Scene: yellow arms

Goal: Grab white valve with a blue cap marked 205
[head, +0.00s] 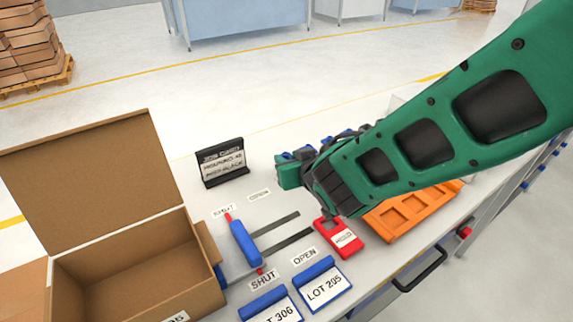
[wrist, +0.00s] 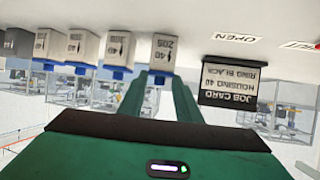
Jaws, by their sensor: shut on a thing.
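The white valve marked 40 and 205 (wrist: 163,50), with a blue cap, shows upside down in the wrist view. My green gripper (wrist: 160,92) is shut on it, one finger on each side. In the head view my gripper (head: 291,174) is at the back of the bench, and its own body hides most of the held valve. Several similar white valves with blue caps, among them a neighbouring valve (wrist: 117,48), stand in a row to the left in the wrist view. Their small markings are hard to read.
A black job card (head: 221,164) reading housing 40, ring black stands beside my gripper. An open cardboard box (head: 140,270) is at left. A blue-handled slider (head: 244,243), a red tag (head: 339,238), a LOT 205 sign (head: 323,286) and an orange tray (head: 402,217) lie in front.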

